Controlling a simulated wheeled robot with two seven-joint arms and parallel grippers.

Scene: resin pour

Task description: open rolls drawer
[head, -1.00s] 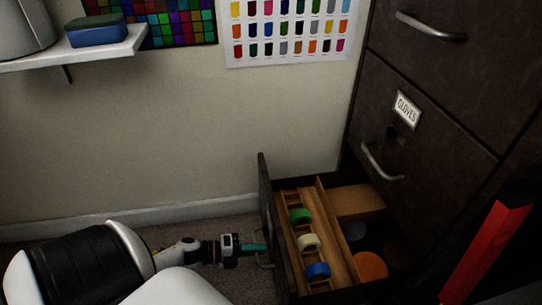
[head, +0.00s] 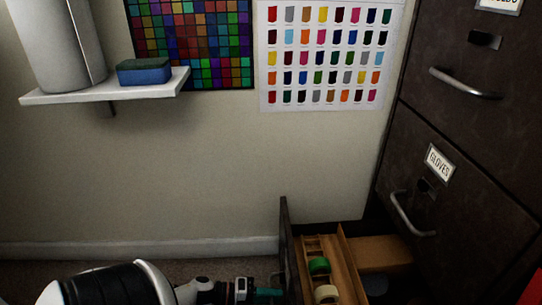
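The rolls drawer (head: 284,240) is low at the bottom of the dark cabinet and stands pulled out. Inside it, a green roll (head: 319,265) and a cream roll (head: 326,293) sit in a wooden rack. The bottom edge of the view cuts off the nearer part of the drawer. My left gripper (head: 270,292) is at the outer side of the drawer front, with its teal fingers at the handle. The fingers are seen from above at the picture's edge, so their grip on the handle is unclear. My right gripper is not in view.
A closed drawer labelled GLOVES (head: 439,162) is above the open one, with another closed drawer (head: 466,83) higher up. A wall shelf (head: 105,86) holds a grey container (head: 62,40) and a blue-green box (head: 144,71). A red object (head: 530,288) shows at lower right.

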